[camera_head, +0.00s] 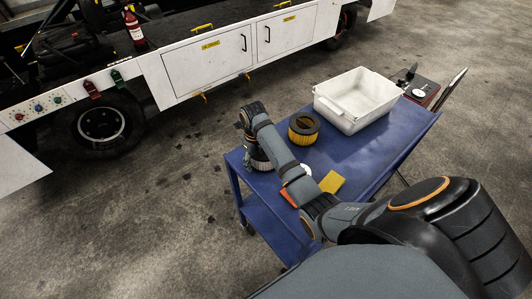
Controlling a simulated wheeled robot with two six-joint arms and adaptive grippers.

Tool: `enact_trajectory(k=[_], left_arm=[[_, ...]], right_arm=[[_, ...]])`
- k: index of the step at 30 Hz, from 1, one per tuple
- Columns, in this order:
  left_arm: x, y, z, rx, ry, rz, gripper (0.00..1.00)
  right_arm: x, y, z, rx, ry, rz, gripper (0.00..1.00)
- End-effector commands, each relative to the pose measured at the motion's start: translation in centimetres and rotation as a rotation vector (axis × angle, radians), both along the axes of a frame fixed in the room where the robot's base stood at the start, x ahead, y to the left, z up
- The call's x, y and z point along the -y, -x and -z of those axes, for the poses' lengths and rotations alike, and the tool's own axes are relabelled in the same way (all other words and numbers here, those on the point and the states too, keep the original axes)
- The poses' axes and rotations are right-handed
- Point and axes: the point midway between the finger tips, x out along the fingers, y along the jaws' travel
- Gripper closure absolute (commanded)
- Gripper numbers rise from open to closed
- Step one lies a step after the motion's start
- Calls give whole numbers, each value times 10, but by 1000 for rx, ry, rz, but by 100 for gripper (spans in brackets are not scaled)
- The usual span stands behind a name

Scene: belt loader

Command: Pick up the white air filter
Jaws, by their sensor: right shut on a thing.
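The white air filter (261,165) is a short pleated cylinder at the left end of the blue cart, partly hidden by my right gripper and forearm. My right gripper (254,153) points down over it and is shut on it. I cannot tell whether the filter still touches the cart top. My left gripper is not in view.
A yellow ring-shaped filter (303,130) and a white bin (356,99) stand on the blue cart (378,149). A yellow flat item (332,182) lies partly behind my arm. The belt loader (213,57) stands beyond open floor.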

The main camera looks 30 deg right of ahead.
Motion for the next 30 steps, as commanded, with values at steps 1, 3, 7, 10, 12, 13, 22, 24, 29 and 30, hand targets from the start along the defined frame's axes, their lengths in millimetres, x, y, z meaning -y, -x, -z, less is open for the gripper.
enact_trajectory(k=[1,3,7,10,12,13,22,24,29,30], left_arm=[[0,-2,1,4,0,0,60],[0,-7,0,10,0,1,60],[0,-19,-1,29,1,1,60],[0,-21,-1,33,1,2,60],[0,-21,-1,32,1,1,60],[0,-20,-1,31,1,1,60],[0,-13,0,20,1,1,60],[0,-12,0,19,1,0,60],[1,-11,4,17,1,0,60],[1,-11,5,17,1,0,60]], right_arm=[[-3,2,4,-7,-7,-2,62],[-2,2,3,-6,-6,-2,72],[-3,2,3,-6,-7,-2,89],[-3,2,3,-7,-8,-2,100],[-3,2,4,-8,-8,-2,100],[-3,3,4,-10,-8,-2,100],[-3,3,4,-9,-7,-2,100],[-3,2,3,-9,-7,-2,100],[-2,1,-18,-4,-6,-2,100],[-2,0,-29,-2,-5,-2,100]])
